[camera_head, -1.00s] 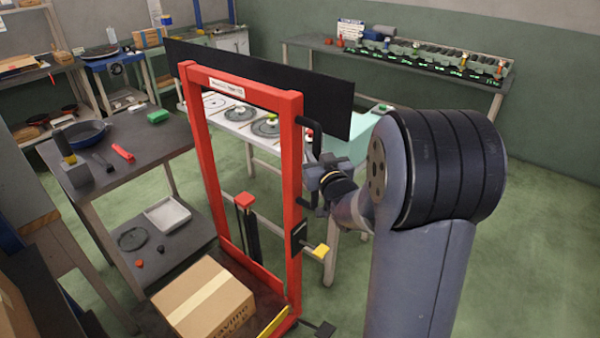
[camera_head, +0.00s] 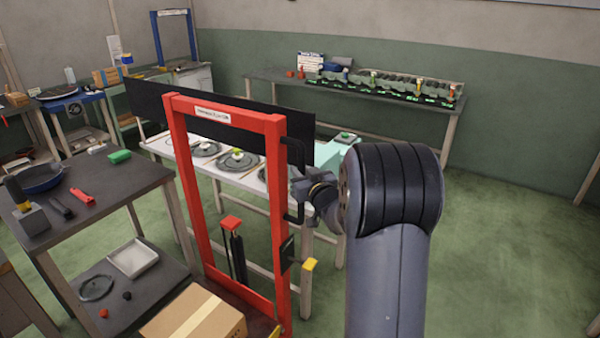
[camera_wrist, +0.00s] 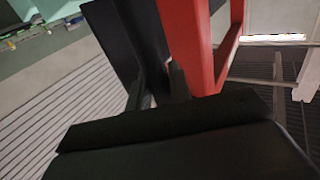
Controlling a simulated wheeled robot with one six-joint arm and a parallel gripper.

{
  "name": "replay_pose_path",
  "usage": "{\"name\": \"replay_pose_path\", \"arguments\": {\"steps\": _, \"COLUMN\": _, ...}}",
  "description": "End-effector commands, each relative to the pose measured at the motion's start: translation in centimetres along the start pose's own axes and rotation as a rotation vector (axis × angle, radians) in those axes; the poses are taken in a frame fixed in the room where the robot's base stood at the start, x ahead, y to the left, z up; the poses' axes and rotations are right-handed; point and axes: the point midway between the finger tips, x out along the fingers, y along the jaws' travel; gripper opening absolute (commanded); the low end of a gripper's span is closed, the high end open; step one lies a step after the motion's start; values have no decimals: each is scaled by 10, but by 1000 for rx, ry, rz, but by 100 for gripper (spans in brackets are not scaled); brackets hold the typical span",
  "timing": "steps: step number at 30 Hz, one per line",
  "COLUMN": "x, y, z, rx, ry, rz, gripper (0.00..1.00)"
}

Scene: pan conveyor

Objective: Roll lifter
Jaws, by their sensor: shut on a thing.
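The lifter is a tall red frame (camera_head: 180,165) with a black handle (camera_head: 297,152) on its right post. A cardboard box (camera_head: 195,318) sits on its low platform, cut off by the lower picture edge. My gripper (camera_head: 298,190) is at the right post and shut on the handle; the fingertips are small and partly hidden in the head view. In the wrist view my gripper's dark fingers (camera_wrist: 157,88) are close beside the red post (camera_wrist: 188,45). The handle is hard to tell from the fingers there.
A dark table (camera_head: 110,195) with a pan stands close on the lifter's left. A white table (camera_head: 215,172) with pans is behind the frame. A long bench (camera_head: 265,77) lines the back wall. Green floor (camera_head: 500,260) is open on the right.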

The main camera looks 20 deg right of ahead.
Motion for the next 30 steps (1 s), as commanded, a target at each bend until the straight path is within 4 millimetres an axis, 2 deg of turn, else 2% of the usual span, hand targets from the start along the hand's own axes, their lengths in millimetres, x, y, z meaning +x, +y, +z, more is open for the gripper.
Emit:
{"name": "replay_pose_path", "arguments": {"steps": 1, "x": 0, "y": 4, "z": -1, "rx": 1, "ry": 1, "rz": 8, "gripper": 21}}
{"name": "replay_pose_path", "arguments": {"steps": 8, "x": 0, "y": 2, "z": -1, "rx": 0, "ry": 2, "rz": 6, "gripper": 39}}
{"name": "replay_pose_path", "arguments": {"steps": 17, "x": -4, "y": 2, "z": -1, "rx": 0, "ry": 3, "rz": 4, "gripper": 39}}
{"name": "replay_pose_path", "arguments": {"steps": 23, "x": -32, "y": 2, "z": 0, "rx": 0, "ry": 2, "rz": 7, "gripper": 39}}
{"name": "replay_pose_path", "arguments": {"steps": 30, "x": -79, "y": 3, "z": 0, "rx": 0, "ry": 2, "rz": 8, "gripper": 39}}
